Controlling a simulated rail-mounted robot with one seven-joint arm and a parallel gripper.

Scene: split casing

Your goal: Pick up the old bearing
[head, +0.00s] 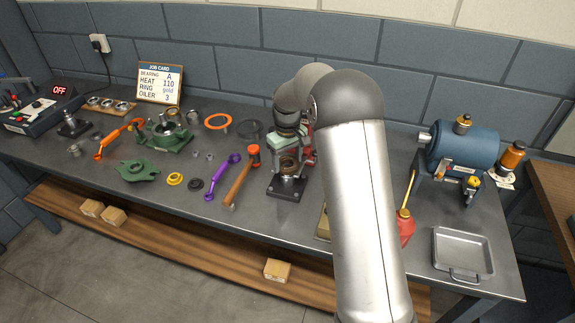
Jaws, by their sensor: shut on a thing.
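My gripper (290,158) points down over a small stand with a black base plate (287,190), right of the middle of the bench. It is shut on a dull brownish ring that I take to be the old bearing (289,167). The ring is at or just above the top of the stand; I cannot tell whether they touch. The fingertips are small and partly hidden. The green lower casing (165,139) stands at the left, and its green cover (138,171) lies in front of it.
A hammer (242,178) and a purple wrench (221,176) lie left of the stand. An orange wrench (117,138) and an orange ring (217,122) lie further left. My arm hides part of the bench. A red oil can (405,227), grey tray (463,252) and blue motor (462,148) are at the right.

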